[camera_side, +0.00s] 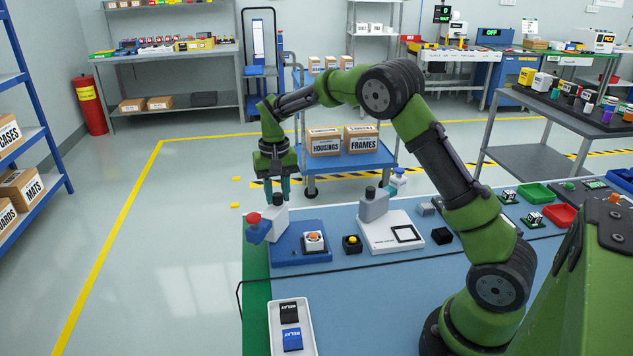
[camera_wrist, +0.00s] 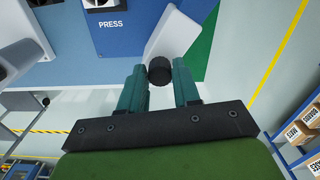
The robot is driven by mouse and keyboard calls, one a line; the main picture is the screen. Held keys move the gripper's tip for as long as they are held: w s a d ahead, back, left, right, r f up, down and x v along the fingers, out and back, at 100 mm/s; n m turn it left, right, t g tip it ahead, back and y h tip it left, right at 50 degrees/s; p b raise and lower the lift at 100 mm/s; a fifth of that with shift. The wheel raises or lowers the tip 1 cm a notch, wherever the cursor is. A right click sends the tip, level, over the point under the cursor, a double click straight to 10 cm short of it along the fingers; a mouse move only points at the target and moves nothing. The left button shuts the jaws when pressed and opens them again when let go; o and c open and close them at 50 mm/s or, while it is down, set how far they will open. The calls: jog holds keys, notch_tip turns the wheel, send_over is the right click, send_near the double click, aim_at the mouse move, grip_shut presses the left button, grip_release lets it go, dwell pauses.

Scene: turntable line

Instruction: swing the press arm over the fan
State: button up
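The press has a blue base (camera_side: 290,256), lettered PRESS in the wrist view (camera_wrist: 112,42), and a grey arm (camera_side: 273,225) with a black cap (camera_side: 278,199) and a blue head (camera_side: 257,233) topped by a red knob (camera_side: 253,217). The head hangs out to the left, off the base. The fan (camera_side: 315,241), a small square with an orange centre, sits on the base; only its edge shows in the wrist view (camera_wrist: 100,3). My gripper (camera_side: 279,193) points down at the black cap. In the wrist view its teal fingers (camera_wrist: 160,67) are apart, either side of the cap (camera_wrist: 160,71); contact is unclear.
A white station (camera_side: 393,238) with a grey post (camera_side: 374,205) stands right of the press. A black block with a yellow button (camera_side: 352,243) sits between them. A white tray with relays (camera_side: 306,312) lies in front. The floor left of the table is clear.

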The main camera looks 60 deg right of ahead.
grip_shut()
jog(key=n, duration=0.3)
jog(key=shift+n, duration=0.4)
jog(key=n, duration=0.3)
jog(key=shift+n, duration=0.3)
jog(key=n, duration=0.3)
jog(key=shift+n, duration=0.3)
jog(key=shift+r+n, duration=0.1)
jog(key=shift+n, duration=1.8)
